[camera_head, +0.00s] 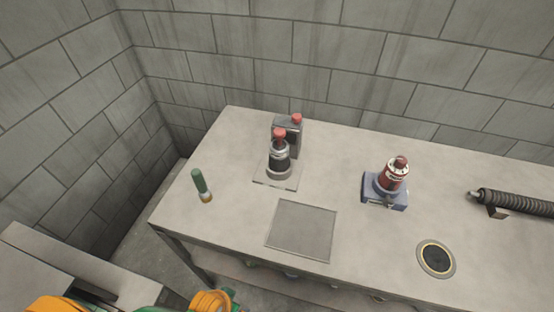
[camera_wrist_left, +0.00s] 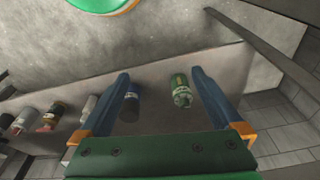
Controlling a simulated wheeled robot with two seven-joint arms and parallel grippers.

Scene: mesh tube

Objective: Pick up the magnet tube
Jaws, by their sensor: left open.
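A green tube with a pale, brassy lower end (camera_head: 202,185) is on the tabletop near its left edge in the head view. In the left wrist view, a green canister (camera_wrist_left: 180,90) and a dark cylinder (camera_wrist_left: 130,103) show beyond my left gripper (camera_wrist_left: 161,75). Its blue fingers are spread apart with nothing visibly held. The canister appears nearer the right finger; contact cannot be told. I cannot tell which item is the magnet tube. Only green and orange parts of my left arm show at the bottom of the head view. My right gripper is not in view.
The concrete-coloured table (camera_head: 235,215) carries a black device with red knobs (camera_head: 279,160), a red-and-blue device (camera_head: 392,178), a ribbed dark cylinder (camera_head: 515,204), a square plate (camera_head: 301,230) and a round inset (camera_head: 436,259). Block walls stand behind and left. Several small bottles (camera_wrist_left: 57,113) show in the wrist view.

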